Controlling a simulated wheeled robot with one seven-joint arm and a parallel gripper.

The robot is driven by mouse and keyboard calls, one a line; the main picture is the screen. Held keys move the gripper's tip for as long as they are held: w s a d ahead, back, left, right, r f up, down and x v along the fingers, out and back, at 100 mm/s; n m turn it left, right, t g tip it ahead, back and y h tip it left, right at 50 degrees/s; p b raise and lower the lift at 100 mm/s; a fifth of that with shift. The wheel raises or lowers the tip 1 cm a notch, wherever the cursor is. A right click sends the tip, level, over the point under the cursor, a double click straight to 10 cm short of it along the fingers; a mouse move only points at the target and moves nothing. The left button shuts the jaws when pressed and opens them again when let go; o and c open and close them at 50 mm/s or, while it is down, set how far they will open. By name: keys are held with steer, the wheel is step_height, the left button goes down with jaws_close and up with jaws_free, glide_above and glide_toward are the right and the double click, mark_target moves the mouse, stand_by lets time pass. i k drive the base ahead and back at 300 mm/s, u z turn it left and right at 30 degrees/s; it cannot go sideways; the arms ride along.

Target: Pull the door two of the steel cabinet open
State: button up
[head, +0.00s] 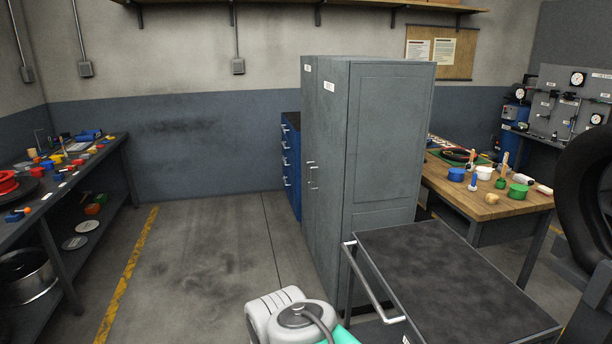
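The grey steel cabinet (392,150) stands upright in the middle of the head view, its right side panel broad and its front facing left, seen at a steep angle. Two small white labels (329,86) sit near the top of the front, one per door. Small bar handles (312,185) show at about mid-height. Both doors look shut and flush. The label text is too small to read, so I cannot tell which door is door two. My gripper is not in view; only a white and grey part of my arm shows at the bottom centre.
A dark-topped trolley (450,285) with a pale push handle (372,285) stands close in front of the cabinet's right side. A blue drawer unit (291,165) is behind the cabinet. A workbench (75,165) lines the left. The floor (205,245) left of the cabinet is clear.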

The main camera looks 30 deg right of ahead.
mark_target(333, 74)
steer(key=z, duration=0.55)
steer(key=i, duration=1.9)
steer(key=u, duration=0.25)
steer(key=i, duration=1.8)
steer(key=u, duration=0.65)
